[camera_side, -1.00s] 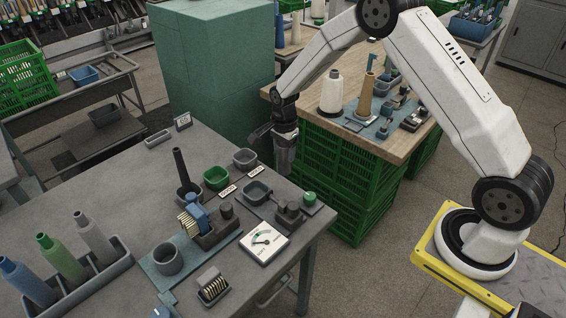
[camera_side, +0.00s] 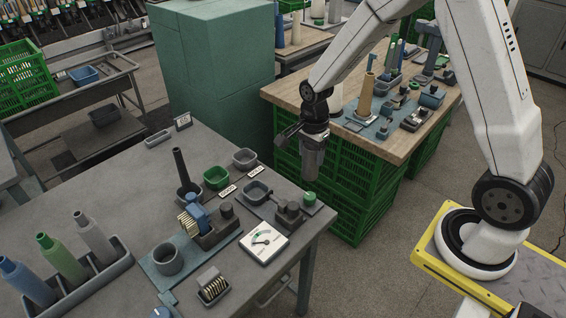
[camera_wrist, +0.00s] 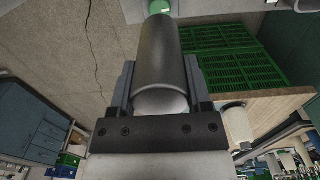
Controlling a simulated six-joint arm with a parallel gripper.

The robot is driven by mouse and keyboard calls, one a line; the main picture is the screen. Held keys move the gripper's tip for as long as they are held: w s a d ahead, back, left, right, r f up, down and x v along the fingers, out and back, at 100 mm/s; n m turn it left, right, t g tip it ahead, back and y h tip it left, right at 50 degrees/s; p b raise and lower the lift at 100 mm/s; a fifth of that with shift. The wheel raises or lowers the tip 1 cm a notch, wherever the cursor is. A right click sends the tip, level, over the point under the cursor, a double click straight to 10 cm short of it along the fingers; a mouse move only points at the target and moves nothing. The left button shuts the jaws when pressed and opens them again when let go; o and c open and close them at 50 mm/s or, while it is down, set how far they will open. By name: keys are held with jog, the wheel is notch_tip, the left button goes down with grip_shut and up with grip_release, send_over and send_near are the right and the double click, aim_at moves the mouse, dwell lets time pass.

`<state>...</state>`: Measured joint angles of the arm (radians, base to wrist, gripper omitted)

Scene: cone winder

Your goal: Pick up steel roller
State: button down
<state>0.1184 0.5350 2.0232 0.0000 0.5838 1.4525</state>
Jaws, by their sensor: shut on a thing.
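The steel roller is a dark grey cylinder that fills the middle of the wrist view (camera_wrist: 158,58), and it shows hanging below my gripper in the side view (camera_side: 313,162). My gripper (camera_side: 315,138) is shut on it, with one finger on each side of the roller in the wrist view. The roller is held clear of the surfaces, in front of the green crates and beyond the far right corner of the grey table. Its end nearest the wrist camera is light and rounded.
The grey table (camera_side: 120,172) holds bottles in a tray, small cups, a dial gauge (camera_side: 263,243) and a green knob (camera_side: 310,198). A wooden bench (camera_side: 395,150) with cones stands on green crates (camera_side: 340,185). A green cabinet (camera_side: 215,75) stands behind.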

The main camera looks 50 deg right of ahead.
dwell(0.7)
jog(key=w+a+f, duration=0.3)
jog(key=w+a, duration=0.5)
jog(key=w, duration=0.5)
jog(key=shift+a+f, duration=0.15)
jog(key=shift+f, duration=0.1)
jog(key=shift+f, duration=1.75)
jog(key=shift+f, duration=2)
dwell(1.8)
